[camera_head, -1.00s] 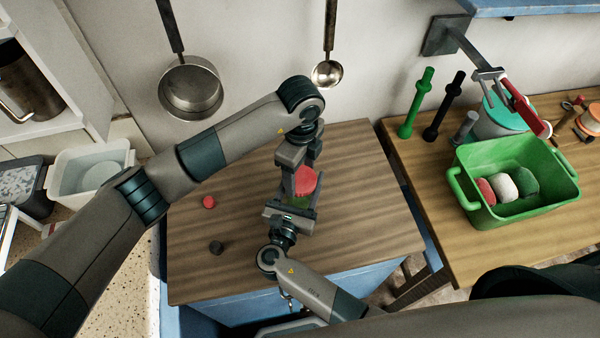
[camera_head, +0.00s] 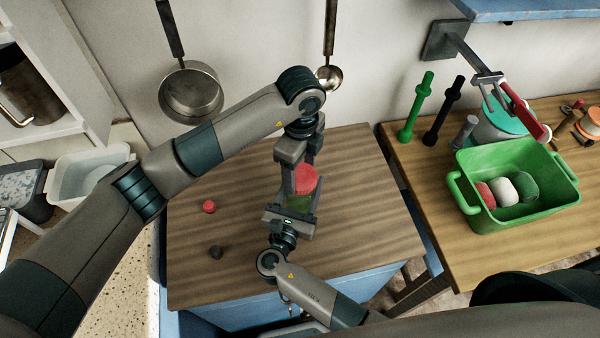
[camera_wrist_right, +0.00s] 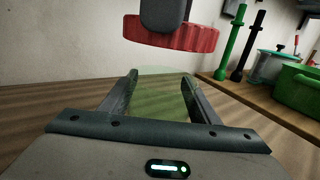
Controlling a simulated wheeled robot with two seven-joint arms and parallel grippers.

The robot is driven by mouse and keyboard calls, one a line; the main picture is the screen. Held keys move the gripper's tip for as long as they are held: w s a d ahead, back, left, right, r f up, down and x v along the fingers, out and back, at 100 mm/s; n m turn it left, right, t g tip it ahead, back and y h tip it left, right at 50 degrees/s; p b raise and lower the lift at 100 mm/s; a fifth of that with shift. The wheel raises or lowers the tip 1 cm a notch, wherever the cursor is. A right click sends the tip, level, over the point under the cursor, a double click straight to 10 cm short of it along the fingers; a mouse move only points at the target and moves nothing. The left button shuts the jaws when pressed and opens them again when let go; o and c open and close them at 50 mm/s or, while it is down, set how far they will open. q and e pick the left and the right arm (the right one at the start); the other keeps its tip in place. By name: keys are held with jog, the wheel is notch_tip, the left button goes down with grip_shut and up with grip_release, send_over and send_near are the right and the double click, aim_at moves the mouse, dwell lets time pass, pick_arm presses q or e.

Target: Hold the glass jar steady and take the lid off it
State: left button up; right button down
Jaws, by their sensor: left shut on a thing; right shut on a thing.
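The glass jar (camera_head: 298,203) is see-through green and stands upright on the wooden worktop. My right gripper (camera_head: 297,208) is shut on it from the near side; the jar also shows between its fingers in the right wrist view (camera_wrist_right: 157,105). The red lid (camera_head: 307,184) is in my left gripper (camera_head: 303,174), which is shut on it from above. In the right wrist view the ridged lid (camera_wrist_right: 172,36) is above the jar's rim, with a gap between them. The left fingers partly hide the lid in the head view.
A small red piece (camera_head: 209,207) and a dark piece (camera_head: 216,251) lie on the worktop (camera_head: 370,230) left of the jar. A green tub (camera_head: 478,215) stands on the right table. A pan (camera_head: 191,93) and a ladle (camera_head: 329,78) hang behind.

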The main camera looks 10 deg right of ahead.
aim_at(295, 207)
pick_arm(q)
jog(key=shift+r, duration=0.9)
pick_arm(e)
jog(key=c, duration=0.6)
grip_release()
jog(key=shift+o, duration=0.2)
pick_arm(q)
jog(key=shift+f, duration=0.1)
jog(key=shift+f+b, duration=0.2)
jog(key=shift+b, duration=0.1)
pick_arm(e)
jog(key=shift+s+a+f, duration=0.1)
jog(key=shift+s+a, duration=0.25)
jog(key=shift+s, duration=0.2)
pick_arm(q)
notch_tip(295, 207, down, 3)
jog(key=b, duration=0.3)
jog(key=shift+f, duration=0.1)
pick_arm(e)
jog(key=v, duration=1)
jog(key=shift+s+a, duration=0.2)
jog(key=shift+s, duration=0.1)
